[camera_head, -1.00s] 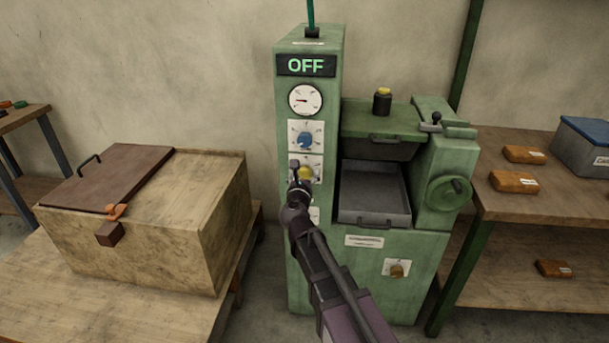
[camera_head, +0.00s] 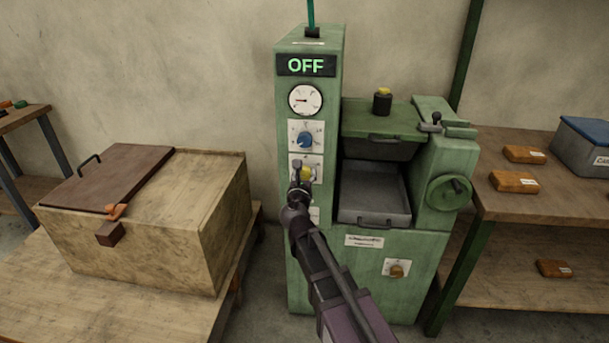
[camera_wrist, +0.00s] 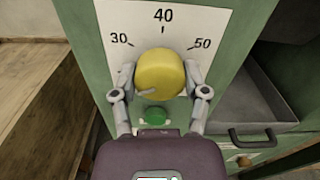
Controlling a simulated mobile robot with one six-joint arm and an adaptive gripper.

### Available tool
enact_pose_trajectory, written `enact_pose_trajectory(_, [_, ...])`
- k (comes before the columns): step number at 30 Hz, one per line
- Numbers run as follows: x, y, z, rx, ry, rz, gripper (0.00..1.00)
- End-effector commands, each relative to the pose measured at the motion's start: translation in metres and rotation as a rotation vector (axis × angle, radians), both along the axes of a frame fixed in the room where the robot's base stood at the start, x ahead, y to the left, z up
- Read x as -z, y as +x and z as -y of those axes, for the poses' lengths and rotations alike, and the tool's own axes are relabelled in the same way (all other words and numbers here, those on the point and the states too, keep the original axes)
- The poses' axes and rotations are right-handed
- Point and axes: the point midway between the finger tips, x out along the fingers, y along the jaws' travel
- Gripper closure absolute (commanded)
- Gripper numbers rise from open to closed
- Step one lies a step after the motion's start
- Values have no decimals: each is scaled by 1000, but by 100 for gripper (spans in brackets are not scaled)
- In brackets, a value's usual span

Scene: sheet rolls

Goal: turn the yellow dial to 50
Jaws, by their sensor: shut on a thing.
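The yellow dial (camera_wrist: 160,74) sits on a white plate (camera_wrist: 190,25) marked 30, 40 and 50 on the front of the green machine. The wrist view shows a pale grey mark on the dial's lower left, away from the 50 at upper right. My gripper (camera_wrist: 160,80) is shut on the dial, with one finger on its left side and one on its right. In the head view my gripper (camera_head: 301,176) covers part of the yellow dial (camera_head: 307,174).
A blue dial (camera_head: 305,140), a gauge (camera_head: 305,99) and an OFF display (camera_head: 306,65) are above. A green button (camera_wrist: 154,117) is just below the yellow dial. A grey tray (camera_head: 374,207) is close on the right. A wooden box (camera_head: 150,245) stands left.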

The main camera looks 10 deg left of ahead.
Motion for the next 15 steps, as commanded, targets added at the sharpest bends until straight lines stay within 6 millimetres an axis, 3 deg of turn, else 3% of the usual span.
enact_pose_trajectory(15, [0, 2, -1, 0, 395, 0, 89])
